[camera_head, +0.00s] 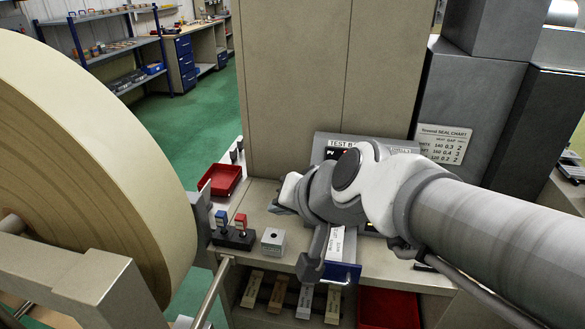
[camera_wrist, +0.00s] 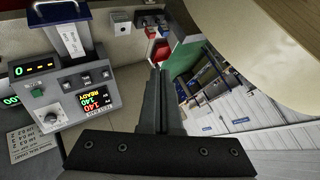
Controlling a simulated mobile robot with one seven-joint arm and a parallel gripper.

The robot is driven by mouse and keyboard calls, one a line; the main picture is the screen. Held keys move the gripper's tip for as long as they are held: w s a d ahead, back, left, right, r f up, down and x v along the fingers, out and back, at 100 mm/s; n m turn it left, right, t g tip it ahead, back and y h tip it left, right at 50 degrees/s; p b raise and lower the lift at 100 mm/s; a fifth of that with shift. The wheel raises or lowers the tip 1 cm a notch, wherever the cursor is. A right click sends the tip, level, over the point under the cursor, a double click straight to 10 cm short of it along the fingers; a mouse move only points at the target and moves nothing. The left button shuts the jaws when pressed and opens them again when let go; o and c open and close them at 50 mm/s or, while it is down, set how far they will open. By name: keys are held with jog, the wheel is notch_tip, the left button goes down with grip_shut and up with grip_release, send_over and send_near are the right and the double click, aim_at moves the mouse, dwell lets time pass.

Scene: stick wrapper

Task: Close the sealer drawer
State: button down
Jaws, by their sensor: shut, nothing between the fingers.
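The sealer (camera_head: 365,150) is a grey unit with displays on the bench, partly hidden behind my arm in the head view. Its panel also shows in the wrist view (camera_wrist: 80,88). The drawer's blue front (camera_head: 342,271) stands out from the unit at the bench's front edge, with a white label strip behind it, so the drawer is open. The drawer (camera_wrist: 58,12) also shows at the top left of the wrist view. My gripper (camera_head: 275,208) is shut and empty, left of the drawer and apart from it. Its fingers (camera_wrist: 158,72) are together in the wrist view.
A large cream roll (camera_head: 90,150) fills the left. A shelf below holds several strips and a red bin (camera_head: 388,308).

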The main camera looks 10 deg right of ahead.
jog(key=w+f+m+t+h+b, duration=0.2)
jog(key=w+f+m+h, duration=0.2)
jog(key=w+f+m, duration=0.5)
jog(key=s+d+f+m+g+h, duration=0.2)
jog(key=s+f+m+g+h, duration=0.15)
jog(key=s+f, duration=0.25)
jog(key=s+d+f+m+g+h, duration=0.3)
jog(key=s+f+m, duration=0.2)
jog(key=f, duration=0.1)
jog(key=w+b+x, duration=0.1)
jog(key=b+x, duration=0.2)
jog(key=x, duration=0.2)
jog(key=w+b+x, duration=0.1)
jog(key=b+x, duration=0.2)
jog(key=x, duration=0.3)
jog(key=shift+w+r+y, duration=0.15)
jog(key=shift+w+y, duration=0.2)
jog(key=shift+w, duration=0.1)
jog(key=shift+w+g, duration=0.1)
jog(key=shift+g, duration=0.15)
